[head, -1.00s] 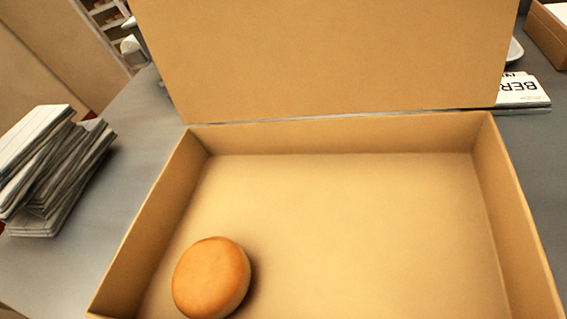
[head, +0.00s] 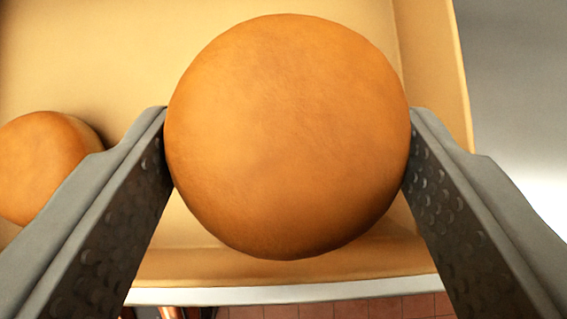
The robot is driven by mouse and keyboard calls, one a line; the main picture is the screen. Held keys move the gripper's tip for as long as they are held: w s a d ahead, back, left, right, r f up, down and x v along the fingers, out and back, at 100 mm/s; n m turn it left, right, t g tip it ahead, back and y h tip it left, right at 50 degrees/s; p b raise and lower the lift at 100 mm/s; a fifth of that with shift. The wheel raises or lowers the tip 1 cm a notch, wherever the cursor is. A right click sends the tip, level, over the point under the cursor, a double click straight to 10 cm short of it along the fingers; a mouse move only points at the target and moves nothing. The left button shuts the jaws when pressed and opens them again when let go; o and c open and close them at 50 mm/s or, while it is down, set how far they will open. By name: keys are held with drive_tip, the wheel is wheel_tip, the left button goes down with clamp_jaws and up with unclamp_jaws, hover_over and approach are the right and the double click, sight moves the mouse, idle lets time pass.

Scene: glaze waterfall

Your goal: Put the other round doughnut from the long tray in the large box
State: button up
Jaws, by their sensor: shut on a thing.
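A round, golden-brown doughnut (head: 287,135) is held between the two fingers of my gripper (head: 287,150), one finger touching each side. It fills the middle of the head view, above the large tan box (head: 440,60). Another round doughnut (head: 45,165) lies on the box floor at the left, partly behind my left finger. The held doughnut hides part of the box floor and near wall. I cannot tell whether it touches the floor. The long tray is not in view.
The box's right wall stands close to the right of the held doughnut, with grey counter (head: 510,80) beyond it. The near wall and counter edge run below, with reddish floor tiles (head: 350,308) past them. Bare box floor shows between the doughnuts.

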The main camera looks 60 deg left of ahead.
sight(286, 184)
drive_tip(key=shift+f, duration=1.65)
drive_tip(key=shift+f, duration=0.6)
drive_tip(key=o, duration=1)
drive_tip(key=shift+r, duration=0.15)
drive_tip(key=shift+r, duration=0.3)
drive_tip(key=v, duration=1.2)
drive_tip(key=shift+s+r, duration=0.1)
drive_tip(key=shift+r, duration=0.05)
